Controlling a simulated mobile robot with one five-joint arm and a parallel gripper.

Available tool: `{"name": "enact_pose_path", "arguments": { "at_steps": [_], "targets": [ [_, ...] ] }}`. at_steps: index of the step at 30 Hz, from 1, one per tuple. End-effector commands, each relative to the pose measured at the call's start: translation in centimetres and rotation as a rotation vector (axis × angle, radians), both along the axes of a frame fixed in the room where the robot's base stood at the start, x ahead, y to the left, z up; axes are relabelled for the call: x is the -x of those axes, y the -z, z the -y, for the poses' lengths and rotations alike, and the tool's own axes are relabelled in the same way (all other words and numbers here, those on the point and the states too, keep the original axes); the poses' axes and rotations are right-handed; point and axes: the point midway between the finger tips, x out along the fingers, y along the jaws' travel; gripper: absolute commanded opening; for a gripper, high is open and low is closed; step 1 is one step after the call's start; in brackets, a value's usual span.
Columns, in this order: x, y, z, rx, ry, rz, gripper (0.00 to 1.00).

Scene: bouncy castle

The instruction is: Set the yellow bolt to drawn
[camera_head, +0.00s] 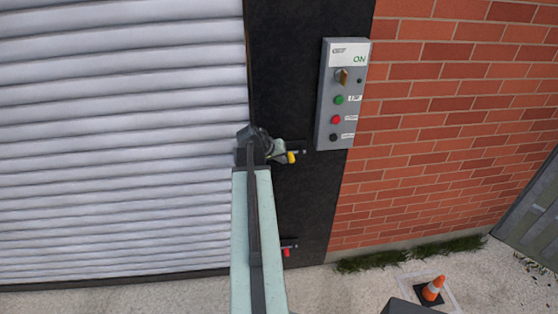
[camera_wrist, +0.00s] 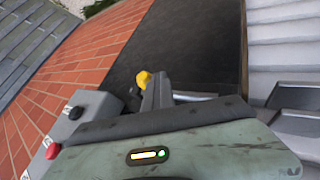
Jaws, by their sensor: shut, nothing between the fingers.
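The yellow bolt's knob (camera_head: 291,157) shows on the dark post beside the roller shutter, just right of my gripper in the head view. It also shows in the wrist view as a rounded yellow knob (camera_wrist: 143,78) at the tip of my gripper (camera_wrist: 157,90). My gripper (camera_head: 279,149) is shut with nothing in it, close beside the knob. I cannot tell whether they touch. The gripper and arm hide much of the bolt's bar, so its position along its slide is unclear.
A red bolt (camera_head: 286,252) sits lower on the same dark post (camera_head: 300,200). A grey control box (camera_head: 325,95) with buttons and a dial hangs above right. The ribbed shutter (camera_head: 110,140) fills the left.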

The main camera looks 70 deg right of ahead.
Motion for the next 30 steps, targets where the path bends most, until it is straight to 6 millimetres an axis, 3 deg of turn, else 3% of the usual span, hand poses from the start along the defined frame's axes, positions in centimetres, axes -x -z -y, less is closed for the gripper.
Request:
{"name": "enact_pose_path", "arguments": {
  "at_steps": [8, 16, 18, 21, 30],
  "targets": [
    [-0.3, 0.0, -0.2, 0.003, -0.004, -0.012, 0.0],
    [-3.4, 1.1, -2.5, 0.003, -0.011, -0.009, 0.0],
    [-3.7, -1.8, -3.7, 0.003, -0.011, -0.009, 0.0],
    [-4.2, -3.8, -5.2, 0.003, -0.01, -0.007, 0.0],
    [-5.3, -6.9, -8.1, 0.003, -0.009, -0.006, 0.0]
  ]
}}
